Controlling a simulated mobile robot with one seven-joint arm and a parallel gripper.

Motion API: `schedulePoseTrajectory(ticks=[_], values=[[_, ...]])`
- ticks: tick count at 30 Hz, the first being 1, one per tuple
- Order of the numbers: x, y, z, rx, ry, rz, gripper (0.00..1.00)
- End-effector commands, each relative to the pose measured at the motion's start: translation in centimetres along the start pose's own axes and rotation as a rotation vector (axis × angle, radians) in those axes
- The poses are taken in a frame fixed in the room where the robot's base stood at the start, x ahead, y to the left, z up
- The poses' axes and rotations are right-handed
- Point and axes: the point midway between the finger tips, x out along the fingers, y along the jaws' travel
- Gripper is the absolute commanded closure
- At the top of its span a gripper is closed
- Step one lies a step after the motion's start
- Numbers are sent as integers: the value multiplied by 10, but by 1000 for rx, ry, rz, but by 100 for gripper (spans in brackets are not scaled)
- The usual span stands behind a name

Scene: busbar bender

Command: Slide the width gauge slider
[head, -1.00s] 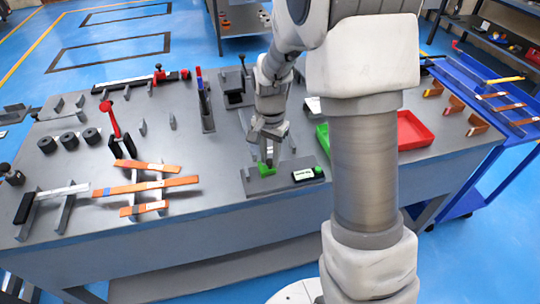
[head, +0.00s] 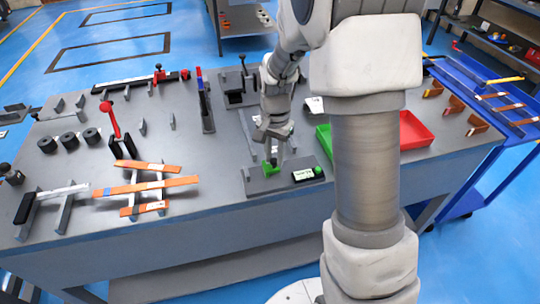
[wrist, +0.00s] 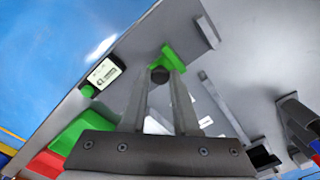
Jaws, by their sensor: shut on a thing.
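The width gauge (head: 255,185) is a grey plate near the front edge of the table, with a small readout (head: 305,174) at its right end. Its green slider (head: 270,167) sits on the plate left of the readout. In the wrist view the green slider (wrist: 172,54) is just beyond my fingertips, and a dark round knob (wrist: 159,75) shows between them. My gripper (head: 272,152) points down at the slider and is shut on it. The fingers partly hide the knob.
Orange-brown bars (head: 145,187) lie on supports to the left. A red tray (head: 412,130) and a green tray (head: 324,140) stand to the right, partly behind my arm. An upright post stand (head: 206,105) is behind left. Bare table lies left of the gauge.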

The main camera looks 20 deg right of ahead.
Motion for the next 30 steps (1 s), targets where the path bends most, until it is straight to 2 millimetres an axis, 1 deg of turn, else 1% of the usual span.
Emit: schedulePoseTrajectory(ticks=[1,3,11,12,14,15,16,25,28,30], values=[[-1,7,-8,6,3,1,100],[-1,13,-13,6,3,0,100],[-1,13,-14,2,3,-1,100],[-1,13,-14,2,3,-1,64],[-1,13,-14,2,3,-1,53],[-1,13,-13,2,3,-1,45],[-1,13,-13,2,3,0,41],[-1,13,-13,2,2,0,41],[-8,12,-14,2,4,-1,41],[-18,12,-14,2,4,-2,41]])
